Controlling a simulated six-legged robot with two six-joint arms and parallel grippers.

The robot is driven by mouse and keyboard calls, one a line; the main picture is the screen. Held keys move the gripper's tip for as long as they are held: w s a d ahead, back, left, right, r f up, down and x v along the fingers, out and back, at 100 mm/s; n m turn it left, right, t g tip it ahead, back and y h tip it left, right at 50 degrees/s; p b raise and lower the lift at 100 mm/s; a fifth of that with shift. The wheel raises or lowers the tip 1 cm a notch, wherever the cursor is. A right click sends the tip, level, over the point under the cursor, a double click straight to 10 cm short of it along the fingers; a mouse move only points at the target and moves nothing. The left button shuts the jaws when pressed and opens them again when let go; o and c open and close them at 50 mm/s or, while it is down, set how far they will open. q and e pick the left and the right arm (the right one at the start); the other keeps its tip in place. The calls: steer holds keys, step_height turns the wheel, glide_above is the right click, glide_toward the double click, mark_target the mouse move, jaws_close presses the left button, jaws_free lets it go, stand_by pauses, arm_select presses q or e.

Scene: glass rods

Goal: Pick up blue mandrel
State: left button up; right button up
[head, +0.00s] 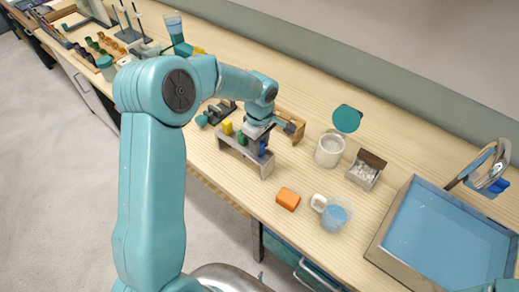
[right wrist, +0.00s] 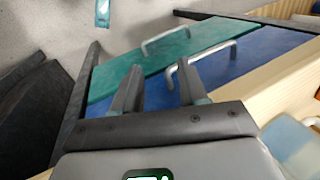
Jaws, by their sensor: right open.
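The blue mandrel (head: 263,147) stands at the right end of a grey rack (head: 249,160) on the bench. A green mandrel (head: 241,138) and a yellow mandrel (head: 227,127) stand beside it in the rack. My left gripper (head: 261,136) points down at the blue mandrel's top, partly hiding it. The view is too small to tell whether its fingers touch the mandrel or how far apart they are. My right gripper (right wrist: 158,85) is open and empty in the right wrist view, in front of the cabinet drawers.
An orange block (head: 288,199), a jug of blue liquid (head: 335,213) and a white cup (head: 329,150) stand right of the rack. A small box of white pieces (head: 366,170) and a sink (head: 385,231) are farther right. Drawer handles (right wrist: 200,62) stick out near my right gripper.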

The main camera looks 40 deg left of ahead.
arm_select(q)
steer(key=shift+c, duration=0.9)
steer(key=shift+r, duration=0.2)
step_height(320, 180, up, 6)
steer(key=p, duration=0.2)
steer(key=shift+f+p, duration=0.2)
steer(key=shift+p, duration=0.1)
step_height(320, 180, up, 14)
steer(key=shift+w+f, duration=0.1)
